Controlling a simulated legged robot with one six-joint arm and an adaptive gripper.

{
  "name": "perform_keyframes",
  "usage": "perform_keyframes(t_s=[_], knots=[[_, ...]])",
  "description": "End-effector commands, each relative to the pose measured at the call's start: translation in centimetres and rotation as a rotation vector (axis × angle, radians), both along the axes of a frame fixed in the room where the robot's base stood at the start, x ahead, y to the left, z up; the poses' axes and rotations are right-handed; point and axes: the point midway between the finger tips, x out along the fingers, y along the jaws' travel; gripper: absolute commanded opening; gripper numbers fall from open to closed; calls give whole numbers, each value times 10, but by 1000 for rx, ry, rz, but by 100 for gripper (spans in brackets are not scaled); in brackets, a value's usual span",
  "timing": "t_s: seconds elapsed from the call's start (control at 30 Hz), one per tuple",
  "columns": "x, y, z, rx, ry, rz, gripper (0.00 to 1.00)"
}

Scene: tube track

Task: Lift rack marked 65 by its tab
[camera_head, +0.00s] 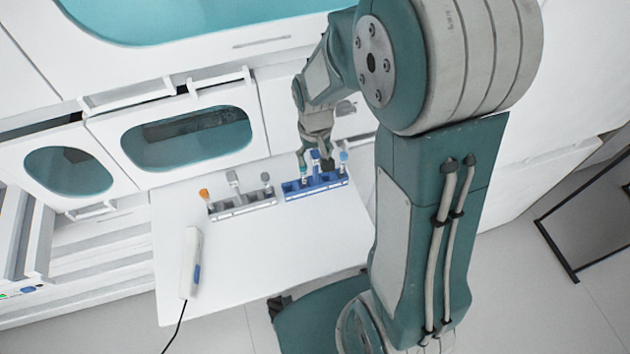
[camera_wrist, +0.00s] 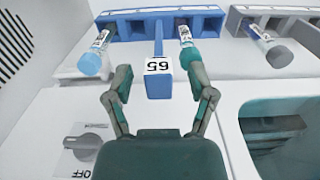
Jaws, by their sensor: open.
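The blue rack (camera_head: 318,188) stands on the white table in the head view; its body also shows along the top of the wrist view (camera_wrist: 140,25). Its upright blue tab (camera_wrist: 158,82) bears the number 65, upside down in the wrist view. My gripper (camera_wrist: 162,86) is open, with one finger on each side of the tab and a visible gap on both sides. The rack holds a tube with a light blue cap (camera_wrist: 90,62) and one with a teal cap (camera_wrist: 190,57), beside the tab. In the head view my arm partly hides the gripper.
A grey rack (camera_head: 242,208) with an orange-capped tube (camera_head: 205,194) stands left of the blue rack. A white handheld device (camera_head: 191,262) with a cord lies at the table's left. White cabinets stand behind. The table's front middle (camera_head: 270,260) is clear.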

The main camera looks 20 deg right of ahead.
Motion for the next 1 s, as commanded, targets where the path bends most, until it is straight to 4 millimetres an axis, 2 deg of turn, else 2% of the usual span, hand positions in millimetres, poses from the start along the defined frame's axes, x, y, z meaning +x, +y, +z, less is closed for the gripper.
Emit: perform_keyframes(t_s=[0.2, 0.37, 0.77, 1.0], knots=[[0, 0, -1, 0, -1, 0, 71], [0, 0, 0, 0, -1, 0, 0], [0, 0, 0, 0, 1, 0, 0], [0, 0, 19, 0, -3, 0, 0]])
